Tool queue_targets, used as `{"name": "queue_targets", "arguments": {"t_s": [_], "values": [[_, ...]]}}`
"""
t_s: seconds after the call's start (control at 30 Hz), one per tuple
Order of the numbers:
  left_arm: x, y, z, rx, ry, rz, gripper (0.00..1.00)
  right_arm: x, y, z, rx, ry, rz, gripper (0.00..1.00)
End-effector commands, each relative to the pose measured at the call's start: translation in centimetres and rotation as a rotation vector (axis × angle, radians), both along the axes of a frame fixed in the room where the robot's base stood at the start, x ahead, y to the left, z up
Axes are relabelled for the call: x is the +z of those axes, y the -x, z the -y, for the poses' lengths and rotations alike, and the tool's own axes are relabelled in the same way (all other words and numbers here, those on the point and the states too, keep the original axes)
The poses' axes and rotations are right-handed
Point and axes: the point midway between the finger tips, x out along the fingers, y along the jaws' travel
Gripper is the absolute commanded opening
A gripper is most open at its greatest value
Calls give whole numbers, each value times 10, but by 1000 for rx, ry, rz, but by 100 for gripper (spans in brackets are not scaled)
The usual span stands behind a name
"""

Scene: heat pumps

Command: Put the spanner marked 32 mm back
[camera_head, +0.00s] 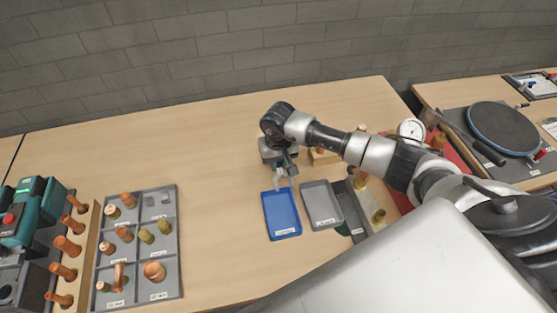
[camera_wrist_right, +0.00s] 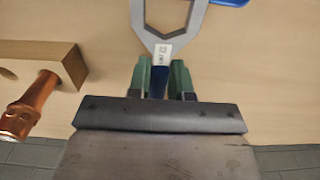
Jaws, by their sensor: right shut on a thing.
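My right gripper (camera_head: 286,168) is above the table behind the blue tray (camera_head: 282,214). In the right wrist view its green fingertips (camera_wrist_right: 161,80) are shut on a spanner (camera_wrist_right: 160,37). The spanner has a grey metal head and a blue part between the fingers. A small white label sits at the neck; I cannot read its size surely. The spanner also shows in the head view (camera_head: 281,180), just off the tray's back edge. The blue tray looks empty, with a label at its front. My left gripper is not in view.
A grey tray (camera_head: 322,206) and a dark tray (camera_head: 351,212) lie right of the blue one. A wooden block with a copper fitting (camera_wrist_right: 36,98) is close beside the gripper. A grey compartment tray (camera_head: 138,248) of fittings lies left. The table between is clear.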

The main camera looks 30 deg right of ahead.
Motion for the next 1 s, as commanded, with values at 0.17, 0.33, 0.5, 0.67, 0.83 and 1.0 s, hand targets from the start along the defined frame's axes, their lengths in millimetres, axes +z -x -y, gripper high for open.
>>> {"name": "queue_targets", "arguments": {"t_s": [0.17,0.33,0.5,0.67,0.83,1.0], "values": [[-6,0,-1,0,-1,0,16,-3,0,0,-1,0,1,0],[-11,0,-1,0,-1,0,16,-7,-1,0,-1,-1,1,0],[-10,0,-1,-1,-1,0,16,-7,0,0,-1,0,0,37],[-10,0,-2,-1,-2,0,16,-7,0,0,-1,0,0,46],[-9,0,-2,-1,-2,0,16,-6,0,0,-1,0,0,46],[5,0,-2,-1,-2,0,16,5,0,0,0,0,-1,46]]}}
